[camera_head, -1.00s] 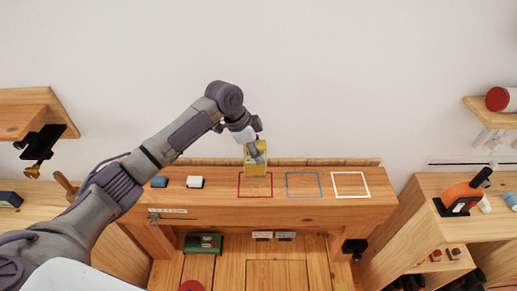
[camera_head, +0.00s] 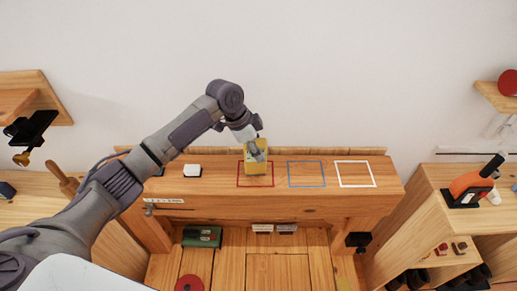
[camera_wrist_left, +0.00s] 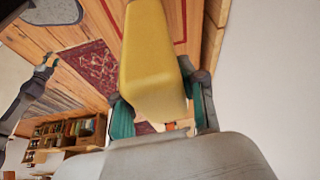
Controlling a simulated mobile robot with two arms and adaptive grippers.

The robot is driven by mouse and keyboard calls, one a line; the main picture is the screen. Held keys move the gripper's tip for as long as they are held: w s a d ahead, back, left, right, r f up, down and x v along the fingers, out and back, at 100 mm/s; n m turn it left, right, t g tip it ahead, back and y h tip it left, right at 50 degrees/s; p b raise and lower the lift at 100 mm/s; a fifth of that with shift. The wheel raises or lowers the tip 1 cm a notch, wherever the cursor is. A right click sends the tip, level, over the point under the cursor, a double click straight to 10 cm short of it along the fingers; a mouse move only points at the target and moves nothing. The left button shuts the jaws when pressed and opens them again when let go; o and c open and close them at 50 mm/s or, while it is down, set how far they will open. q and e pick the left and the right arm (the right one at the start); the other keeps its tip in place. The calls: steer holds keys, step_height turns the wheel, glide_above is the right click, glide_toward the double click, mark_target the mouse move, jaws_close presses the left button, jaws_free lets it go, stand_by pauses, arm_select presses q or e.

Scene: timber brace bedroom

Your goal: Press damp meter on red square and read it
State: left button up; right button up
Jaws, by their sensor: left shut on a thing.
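My left gripper (camera_head: 252,150) is shut on the yellow damp meter (camera_head: 257,167), a block-shaped body. In the head view the meter overlaps the upper part of the red square (camera_head: 256,187), an outline on the wooden bench. I cannot tell whether the meter touches the wood. In the left wrist view the meter (camera_wrist_left: 152,60) sits between the teal fingers, and part of a red outline (camera_wrist_left: 182,20) shows beside it. No reading can be seen. A grey arm at the wrist view's left edge seems to be mine; its gripper is too small to judge.
A blue outlined square (camera_head: 306,187) and a white one (camera_head: 355,187) lie to the right on the bench (camera_head: 225,205). A white wall rises behind. An orange tool (camera_head: 470,186) stands on the right shelf unit.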

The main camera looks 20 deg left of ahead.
mark_target(261, 142)
stand_by(0.3)
arm_select(q)
steer(key=shift+f, duration=0.45)
stand_by(0.3)
steer(key=shift+s, duration=0.1)
stand_by(1.7)
step_height(261, 142, up, 5)
steer(key=p, duration=0.5)
steer(key=shift+r, duration=1)
